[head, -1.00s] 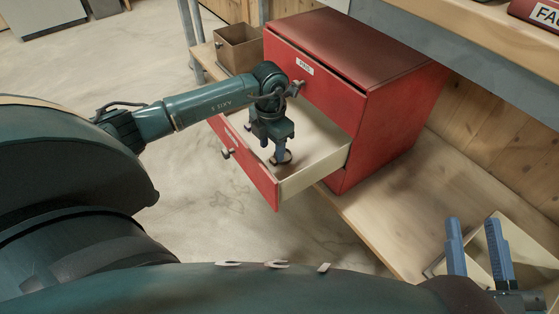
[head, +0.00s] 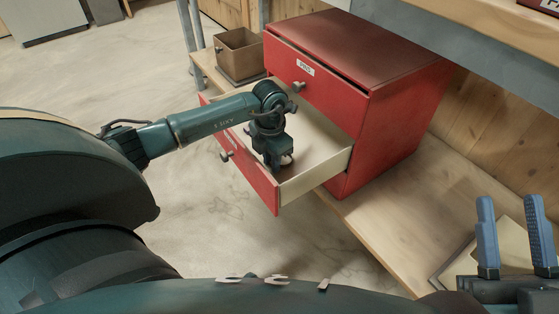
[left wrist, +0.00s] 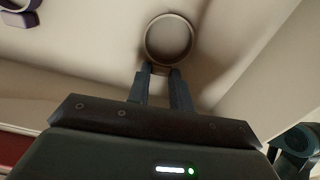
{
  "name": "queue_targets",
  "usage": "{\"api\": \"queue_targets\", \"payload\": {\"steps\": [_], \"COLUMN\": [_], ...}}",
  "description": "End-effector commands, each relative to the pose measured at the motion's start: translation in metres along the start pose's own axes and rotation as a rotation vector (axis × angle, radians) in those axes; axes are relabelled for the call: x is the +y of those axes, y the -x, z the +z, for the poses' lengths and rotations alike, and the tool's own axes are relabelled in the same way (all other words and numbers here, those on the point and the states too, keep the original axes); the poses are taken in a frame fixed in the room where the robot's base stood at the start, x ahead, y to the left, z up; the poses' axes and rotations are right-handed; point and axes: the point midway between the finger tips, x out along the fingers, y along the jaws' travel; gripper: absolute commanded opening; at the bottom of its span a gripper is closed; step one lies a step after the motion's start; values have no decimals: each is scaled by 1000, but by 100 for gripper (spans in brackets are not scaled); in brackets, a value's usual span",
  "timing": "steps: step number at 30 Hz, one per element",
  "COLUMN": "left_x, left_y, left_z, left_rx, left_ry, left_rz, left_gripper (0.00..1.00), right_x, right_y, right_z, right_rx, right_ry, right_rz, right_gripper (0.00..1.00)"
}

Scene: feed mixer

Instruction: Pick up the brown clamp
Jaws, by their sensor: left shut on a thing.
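The brown clamp (left wrist: 148,38) is a ring with a short tab, inside the open drawer (head: 317,176) of the red cabinet. In the left wrist view the fingers of my left gripper (left wrist: 160,72) are shut on its tab, and the ring sticks out beyond the fingertips. In the head view my left gripper (head: 276,168) points down into the drawer and mostly hides the clamp (head: 287,159). Whether the clamp touches the drawer floor I cannot tell. My right gripper (head: 513,240), with blue fingers, is open and empty at the lower right.
A purple clamp (left wrist: 18,18) lies in the drawer at the wrist view's upper left. The drawer walls stand close around my left gripper. A pale tray (head: 505,250) lies behind my right gripper.

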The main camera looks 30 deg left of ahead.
Motion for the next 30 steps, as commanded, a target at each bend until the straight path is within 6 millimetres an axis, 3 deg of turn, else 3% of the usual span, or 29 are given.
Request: {"api": "queue_targets", "payload": {"steps": [5, 14, 25, 30], "left_x": [0, 0, 1, -2], "left_y": [0, 7, 78, 104], "left_z": [0, 0, 0, 0], "left_rx": [0, -1, -2, -1], "left_ry": [0, 0, -1, -31], "left_rz": [0, 1, 2, 1], "left_gripper": [0, 0, 0, 0], "right_x": [0, 1, -17, -14], "right_y": [0, -2, 23, 22], "right_z": [0, -2, 25, 23], "right_rx": [-1, -5, -262, -289], "right_ry": [0, -3, -164, -150], "right_rz": [0, 0, 31, 35], "right_gripper": [36, 36, 36, 36]}}
